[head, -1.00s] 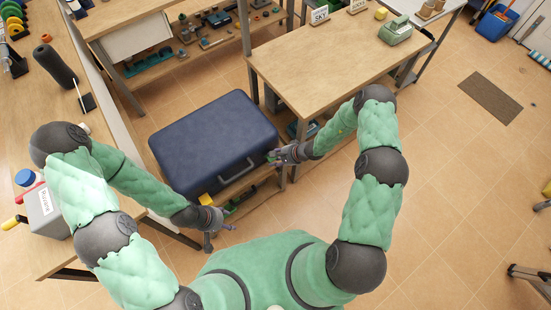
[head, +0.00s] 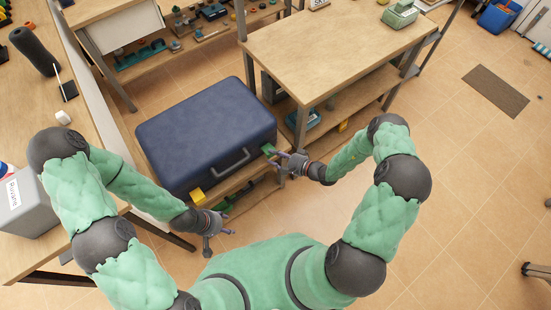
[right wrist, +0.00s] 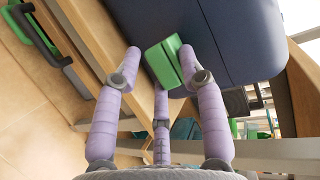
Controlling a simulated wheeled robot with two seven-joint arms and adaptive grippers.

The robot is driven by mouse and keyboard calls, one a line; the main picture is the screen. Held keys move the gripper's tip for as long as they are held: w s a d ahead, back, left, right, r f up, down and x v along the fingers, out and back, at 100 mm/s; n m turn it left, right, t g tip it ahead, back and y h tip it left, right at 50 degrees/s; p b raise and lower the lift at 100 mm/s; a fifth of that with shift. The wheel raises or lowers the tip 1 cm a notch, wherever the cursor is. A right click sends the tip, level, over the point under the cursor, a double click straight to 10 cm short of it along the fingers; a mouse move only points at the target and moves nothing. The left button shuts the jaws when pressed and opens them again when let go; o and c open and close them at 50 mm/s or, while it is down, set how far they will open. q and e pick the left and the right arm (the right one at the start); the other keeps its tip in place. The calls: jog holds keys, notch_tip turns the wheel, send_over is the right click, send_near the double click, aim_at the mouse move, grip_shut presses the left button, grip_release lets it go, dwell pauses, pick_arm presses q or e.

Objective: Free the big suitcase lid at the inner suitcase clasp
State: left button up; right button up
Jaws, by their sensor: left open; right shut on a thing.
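The big dark blue suitcase (head: 205,125) lies flat with its lid down on a wooden surface, its handle facing me. A yellow clasp (head: 197,195) is at the left of its front side. A green clasp (head: 268,149) is at the right end, and it fills the middle of the right wrist view (right wrist: 165,62). My right gripper (head: 276,164) is shut on the green clasp, with its purple fingers around it. My left gripper (head: 221,242) is open and empty, in front of the suitcase below the yellow clasp.
A wooden table (head: 330,50) with a lower shelf stands just right of the suitcase. Another bench (head: 85,115) runs along the left, with a grey box (head: 25,203) on it.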

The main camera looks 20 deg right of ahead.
jog(key=shift+a+f+t+y+b, duration=0.1)
jog(key=shift+f+t+y+b, duration=0.45)
jog(key=shift+b, duration=0.3)
jog(key=shift+s, duration=0.1)
jog(key=o, duration=1)
jog(key=shift+f, duration=0.1)
jog(key=v, duration=1.2)
